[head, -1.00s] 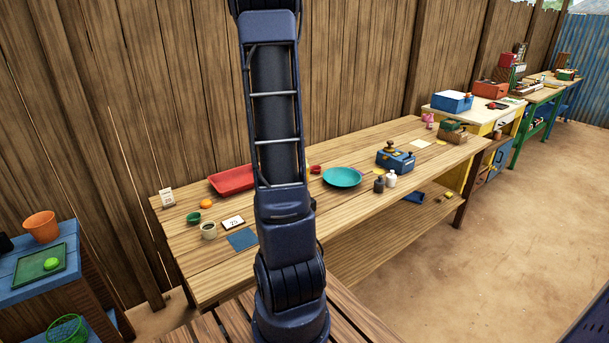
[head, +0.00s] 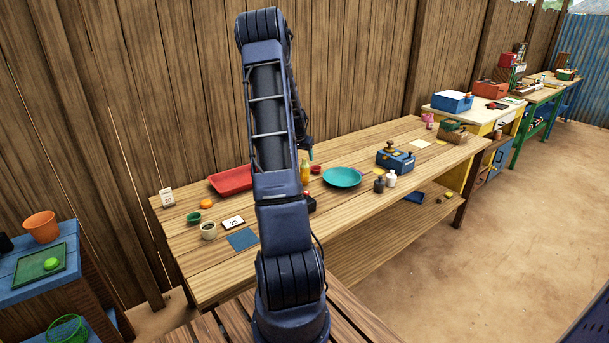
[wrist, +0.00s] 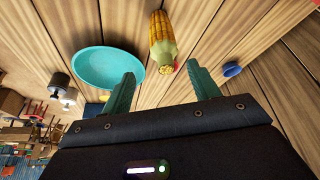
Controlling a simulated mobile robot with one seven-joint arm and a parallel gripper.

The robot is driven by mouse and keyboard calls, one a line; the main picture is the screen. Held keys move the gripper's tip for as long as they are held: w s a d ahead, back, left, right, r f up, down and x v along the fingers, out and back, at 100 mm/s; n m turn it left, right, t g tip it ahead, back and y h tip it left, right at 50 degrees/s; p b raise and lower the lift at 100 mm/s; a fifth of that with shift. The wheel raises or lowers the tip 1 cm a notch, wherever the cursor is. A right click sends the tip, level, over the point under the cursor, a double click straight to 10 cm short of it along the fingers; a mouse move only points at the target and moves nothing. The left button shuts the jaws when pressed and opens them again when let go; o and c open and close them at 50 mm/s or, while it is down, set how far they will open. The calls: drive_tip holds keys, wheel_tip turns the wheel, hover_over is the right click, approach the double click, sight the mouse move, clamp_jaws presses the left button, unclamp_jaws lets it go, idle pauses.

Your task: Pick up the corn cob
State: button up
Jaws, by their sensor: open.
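In the head view only one teal fingertip (head: 311,154) shows clearly, close above the cob.
A teal plate (wrist: 110,68) lies left of the cob in the wrist view. A small blue dish (wrist: 232,69) is to the right. In the head view a red tray (head: 229,180), a blue scale (head: 395,160) and two small bottles (head: 385,181) stand on the same table.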

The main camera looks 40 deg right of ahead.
sight(304, 161)
drive_tip(key=x, duration=0.8)
drive_tip(key=shift+w+a, duration=0.2)
drive_tip(key=shift+w, duration=0.1)
drive_tip(key=c, duration=1.1)
